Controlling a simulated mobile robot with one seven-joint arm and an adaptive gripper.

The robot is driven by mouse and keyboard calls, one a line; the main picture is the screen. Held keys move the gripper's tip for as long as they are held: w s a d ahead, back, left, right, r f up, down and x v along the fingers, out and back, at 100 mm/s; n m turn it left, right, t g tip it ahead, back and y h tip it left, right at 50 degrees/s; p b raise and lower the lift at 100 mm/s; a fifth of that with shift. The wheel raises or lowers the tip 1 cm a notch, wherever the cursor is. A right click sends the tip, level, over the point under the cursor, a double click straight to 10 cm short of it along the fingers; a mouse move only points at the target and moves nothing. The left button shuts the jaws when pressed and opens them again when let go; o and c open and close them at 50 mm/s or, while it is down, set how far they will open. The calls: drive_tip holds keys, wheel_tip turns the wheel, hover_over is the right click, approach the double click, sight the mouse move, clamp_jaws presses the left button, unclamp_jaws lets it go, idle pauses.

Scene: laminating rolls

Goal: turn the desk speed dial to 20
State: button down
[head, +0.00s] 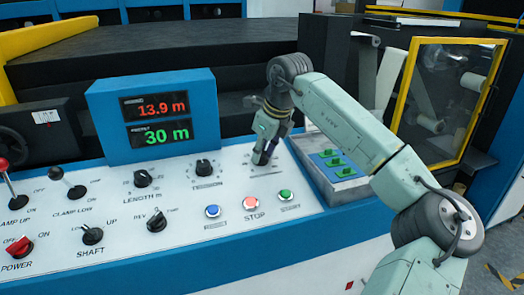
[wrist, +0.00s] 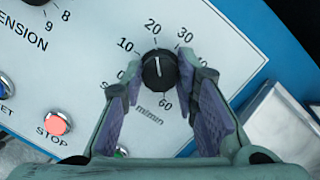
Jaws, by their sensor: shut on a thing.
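The speed dial (wrist: 159,72) is a round black knob with a white pointer line on the light panel, marked m/min. In the wrist view its pointer points up, close to the 20 mark. My gripper (wrist: 161,76) has its purple-padded fingers on either side of the dial, shut on it.
The tension knob (head: 204,167) is left of my gripper. Blue, red STOP and green buttons (head: 286,195) sit in front. A display box (head: 155,115) reads 13.9 m and 30 m.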

drive_tip(key=c, duration=1.2)
unclamp_jaws()
drive_tip(key=shift+c, duration=0.2)
drive_tip(key=shift+r, duration=0.1)
drive_tip(key=v, duration=1.2)
